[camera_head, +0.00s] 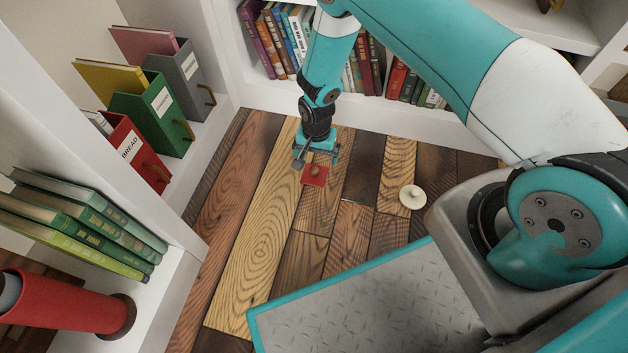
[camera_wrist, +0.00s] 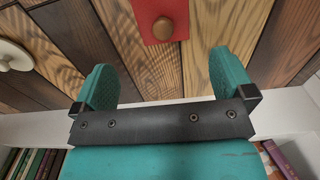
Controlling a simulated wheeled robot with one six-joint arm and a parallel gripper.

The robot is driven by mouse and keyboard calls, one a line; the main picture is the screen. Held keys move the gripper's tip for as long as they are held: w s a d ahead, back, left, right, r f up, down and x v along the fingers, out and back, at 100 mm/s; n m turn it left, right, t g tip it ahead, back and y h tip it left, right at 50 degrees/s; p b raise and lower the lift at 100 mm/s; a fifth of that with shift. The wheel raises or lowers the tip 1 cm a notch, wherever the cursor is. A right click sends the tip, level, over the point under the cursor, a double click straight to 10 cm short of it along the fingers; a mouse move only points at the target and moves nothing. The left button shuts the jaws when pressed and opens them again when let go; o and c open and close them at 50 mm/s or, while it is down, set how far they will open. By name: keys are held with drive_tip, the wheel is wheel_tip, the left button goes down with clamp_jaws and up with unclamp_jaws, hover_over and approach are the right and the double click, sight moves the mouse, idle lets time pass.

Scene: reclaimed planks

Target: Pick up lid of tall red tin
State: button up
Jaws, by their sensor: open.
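A square red lid (camera_head: 319,180) with a round wooden knob lies flat on the plank floor. In the wrist view the red lid (camera_wrist: 149,31) and its brown knob show at the top middle, beyond the fingertips. My gripper (camera_head: 317,158) points down over the floor at the lid's far edge. Its two teal fingers are apart with nothing between them, and in the wrist view the gripper (camera_wrist: 166,72) shows bare planks between the fingers. The lid lies just ahead of the finger gap. The gripper's height above the floor is hard to tell.
A round cream lid (camera_head: 412,196) with a knob lies to the right. Labelled file boxes (camera_head: 150,115) line the left shelf. A bookcase (camera_head: 400,118) closes off the back. Floor planks between are clear.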

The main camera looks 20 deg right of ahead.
sight(314, 169)
wheel_tip(314, 169, down, 4)
drive_tip(key=shift+r+b, duration=0.1)
drive_tip(key=shift+b, duration=0.7)
drive_tip(key=f+b, duration=0.5)
drive_tip(key=shift+w+a+f, duration=0.1)
drive_tip(key=shift+a+f, duration=0.05)
drive_tip(key=shift+a, duration=0.1)
drive_tip(key=shift+c, duration=0.5)
drive_tip(key=c, duration=0.8)
drive_tip(key=shift+c, duration=0.2)
drive_tip(key=shift+r, duration=0.25)
